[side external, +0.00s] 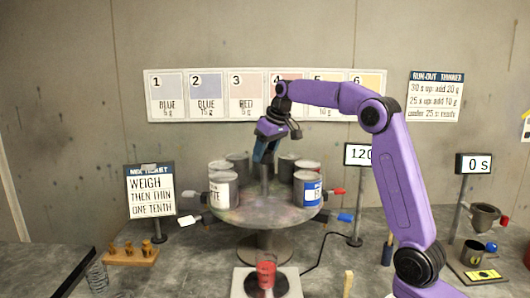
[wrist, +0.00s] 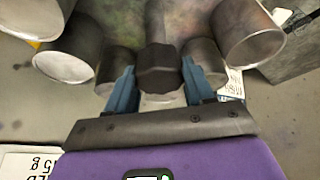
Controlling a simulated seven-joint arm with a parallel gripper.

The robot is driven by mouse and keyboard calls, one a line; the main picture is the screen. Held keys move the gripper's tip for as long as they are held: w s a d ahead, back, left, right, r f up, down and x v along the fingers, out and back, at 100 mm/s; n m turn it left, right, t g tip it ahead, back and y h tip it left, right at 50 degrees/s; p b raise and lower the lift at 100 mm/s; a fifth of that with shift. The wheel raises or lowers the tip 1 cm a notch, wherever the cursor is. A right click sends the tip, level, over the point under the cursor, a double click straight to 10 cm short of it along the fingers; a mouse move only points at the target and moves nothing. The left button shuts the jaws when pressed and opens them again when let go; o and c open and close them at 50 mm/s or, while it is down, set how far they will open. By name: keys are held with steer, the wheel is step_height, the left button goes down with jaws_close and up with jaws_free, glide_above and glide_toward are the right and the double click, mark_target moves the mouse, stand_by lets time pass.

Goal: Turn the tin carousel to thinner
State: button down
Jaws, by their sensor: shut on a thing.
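The tin carousel (side external: 252,215) is a round grey table on a pedestal, with several tins standing around its rim. A white-labelled tin (side external: 223,188) is at its front left and a blue-and-white-labelled tin (side external: 307,188) at its front right; their lettering is only partly readable. I cannot tell which tin is thinner. A dark central knob (wrist: 158,68) sits between the fingers in the wrist view. My gripper (side external: 264,155) reaches down over the carousel's middle. In the wrist view my gripper (wrist: 160,90) is shut on the knob, with blue fingers at both sides.
A red cup (side external: 266,274) stands on a scale in front of the carousel. A mix ticket sign (side external: 151,192) stands at left, a 120 display (side external: 358,155) behind right. Weights (side external: 130,252) sit at left, a metal cup on a stand (side external: 484,215) at right.

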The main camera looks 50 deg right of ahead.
steer(key=shift+n, duration=0.3)
steer(key=n+y, duration=0.1)
steer(key=n, duration=0.2)
steer(key=shift+w+y, duration=0.1)
steer(key=shift+y, duration=0.2)
steer(key=n+g+y, duration=0.1)
steer(key=n, duration=0.4)
steer(key=n+g+y, duration=0.1)
steer(key=n, duration=0.2)
steer(key=shift+n, duration=0.3)
steer(key=shift+a+n+g+y, duration=0.1)
steer(key=shift+n+g+y, duration=0.5)
steer(key=shift+n, duration=1.2)
steer(key=shift+a+n+g, duration=0.1)
steer(key=shift+n+g, duration=0.3)
steer(key=shift+n, duration=0.2)
steer(key=shift+c, duration=2.2)
jaws_free()
